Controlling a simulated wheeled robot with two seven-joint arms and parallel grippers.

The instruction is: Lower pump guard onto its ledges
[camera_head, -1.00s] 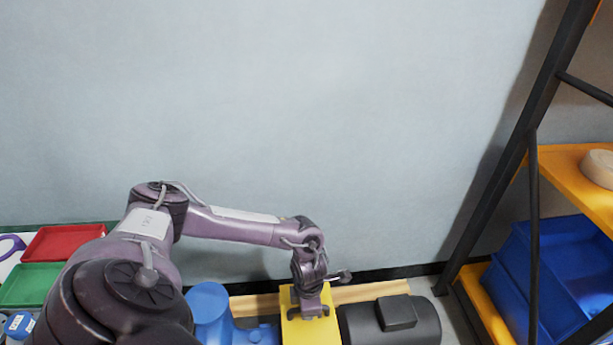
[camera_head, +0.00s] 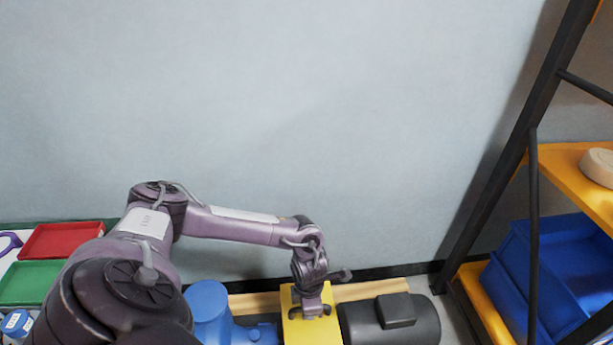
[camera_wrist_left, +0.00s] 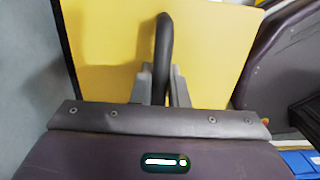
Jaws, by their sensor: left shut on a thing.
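The yellow pump guard (camera_head: 294,325) sits between the blue pump (camera_head: 212,313) and the dark motor (camera_head: 402,323) in the head view. My left gripper (camera_head: 313,309) is over the guard's top. In the left wrist view, the guard's yellow top (camera_wrist_left: 108,50) fills the middle, and its dark bar handle (camera_wrist_left: 166,45) runs between the fingers of my left gripper (camera_wrist_left: 160,85), which is shut on it. The ledges are hidden, so I cannot tell whether the guard touches them. My right gripper is not in view.
A wooden beam (camera_head: 368,291) lies behind the pump along the wall. A shelf rack with blue bins (camera_head: 555,270) stands at the right. Red (camera_head: 60,240) and green (camera_head: 28,284) trays are at the left. The wall behind is bare.

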